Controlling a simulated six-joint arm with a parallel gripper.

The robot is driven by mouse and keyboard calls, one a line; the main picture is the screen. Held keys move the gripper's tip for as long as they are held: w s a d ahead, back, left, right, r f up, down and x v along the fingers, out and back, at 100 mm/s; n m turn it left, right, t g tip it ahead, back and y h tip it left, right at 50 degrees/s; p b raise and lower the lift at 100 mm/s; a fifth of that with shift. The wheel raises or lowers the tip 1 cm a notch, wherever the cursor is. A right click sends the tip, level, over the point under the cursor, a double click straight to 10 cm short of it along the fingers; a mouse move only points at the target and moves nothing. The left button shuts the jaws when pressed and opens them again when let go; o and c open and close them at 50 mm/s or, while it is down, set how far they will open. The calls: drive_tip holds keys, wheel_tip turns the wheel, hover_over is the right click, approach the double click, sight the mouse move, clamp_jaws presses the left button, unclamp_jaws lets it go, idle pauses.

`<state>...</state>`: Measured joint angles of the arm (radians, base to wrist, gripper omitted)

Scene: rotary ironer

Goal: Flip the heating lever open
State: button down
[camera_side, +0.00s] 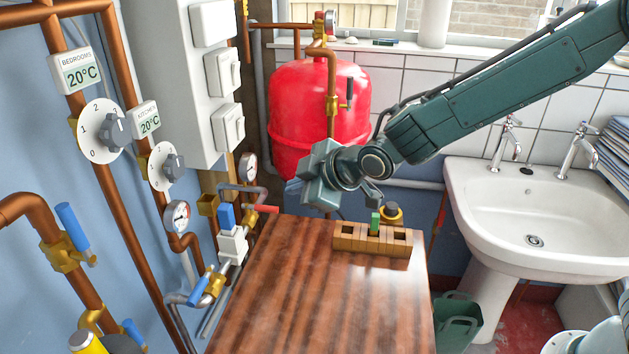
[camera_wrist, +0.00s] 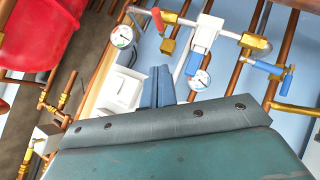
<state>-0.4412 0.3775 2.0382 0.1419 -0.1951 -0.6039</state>
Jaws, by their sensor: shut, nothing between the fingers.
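My gripper (camera_wrist: 158,72) shows its two blue-grey fingers side by side, shut and empty, in the wrist view. In the side view my gripper (camera_side: 318,180) is above the table's far edge, in front of the red tank. A lever with a red handle (camera_side: 263,209) sits on the pipework by the left wall, left of and below my gripper; it also shows in the wrist view (camera_wrist: 158,19). A blue lever (camera_side: 203,291) is on the lower pipe nearer the camera, with a blue handle also in the wrist view (camera_wrist: 270,67). I cannot tell which is the heating lever. My gripper touches neither.
A white valve body (camera_side: 232,246) with a blue top and a gauge (camera_side: 177,216) stand among the wall pipes. A wooden block (camera_side: 350,240) holding a green piece is on the brown table (camera_side: 310,300). The table's near part is clear. A sink (camera_side: 550,215) stands right.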

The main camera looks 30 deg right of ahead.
drive_tip(key=shift+w+a+f, duration=0.25)
drive_tip(key=shift+a+f, duration=0.1)
drive_tip(key=shift+a, duration=0.15)
approach(260, 207)
drive_tip(key=a+r+x, duration=0.1)
drive_tip(key=x, duration=0.4)
drive_tip(key=shift+w+d+f, duration=0.25)
drive_tip(key=shift+d+f, duration=0.2)
drive_tip(key=shift+f, duration=0.3)
